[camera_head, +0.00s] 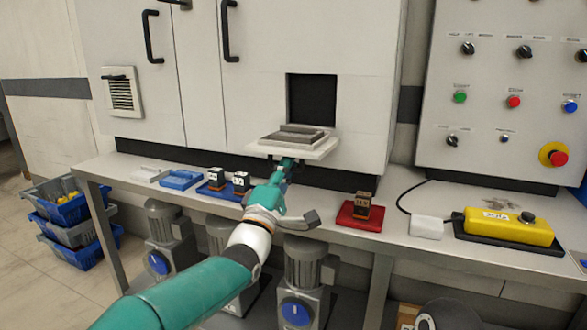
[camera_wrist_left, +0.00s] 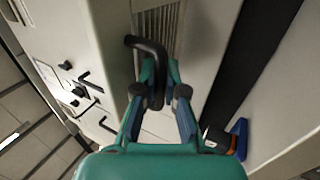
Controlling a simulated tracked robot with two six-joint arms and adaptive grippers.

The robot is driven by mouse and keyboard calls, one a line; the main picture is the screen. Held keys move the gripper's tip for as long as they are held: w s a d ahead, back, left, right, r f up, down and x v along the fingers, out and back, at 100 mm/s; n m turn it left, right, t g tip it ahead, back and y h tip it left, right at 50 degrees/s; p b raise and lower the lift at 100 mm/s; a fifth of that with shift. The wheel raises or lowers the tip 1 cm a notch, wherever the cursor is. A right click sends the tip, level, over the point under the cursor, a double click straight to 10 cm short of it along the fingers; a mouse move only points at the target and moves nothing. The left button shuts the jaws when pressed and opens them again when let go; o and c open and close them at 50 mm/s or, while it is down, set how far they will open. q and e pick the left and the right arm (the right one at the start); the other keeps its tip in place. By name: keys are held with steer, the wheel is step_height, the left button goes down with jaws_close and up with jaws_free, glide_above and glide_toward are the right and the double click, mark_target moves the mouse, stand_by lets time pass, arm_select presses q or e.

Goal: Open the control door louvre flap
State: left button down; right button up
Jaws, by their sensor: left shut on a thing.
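The louvre flap (camera_head: 318,151) on the white cabinet stands swung out, about level, below a dark square opening (camera_head: 312,98). Its inner side faces up. My left gripper (camera_head: 287,168) is under the flap in the head view, partly hidden by its own wrist. In the left wrist view its fingers (camera_wrist_left: 162,88) are shut on a black bent handle (camera_wrist_left: 148,46), beside the flap's louvre slats (camera_wrist_left: 158,22). My right gripper is not in view.
Another louvre panel (camera_head: 122,93) with a black handle is closed at the left. The bench carries blue trays (camera_head: 181,179), small relays, a red tray (camera_head: 360,217) and a yellow control box (camera_head: 508,227). A button panel (camera_head: 490,75) is at the right. Blue crates (camera_head: 68,213) stand left.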

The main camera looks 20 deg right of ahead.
arm_select(q)
steer(key=shift+w+a, duration=0.15)
steer(key=shift+a, duration=0.15)
steer(key=c, duration=1.2)
jaws_free()
steer(key=shift+d, duration=0.15)
steer(key=v, duration=1.2)
steer(key=shift+f, duration=0.1)
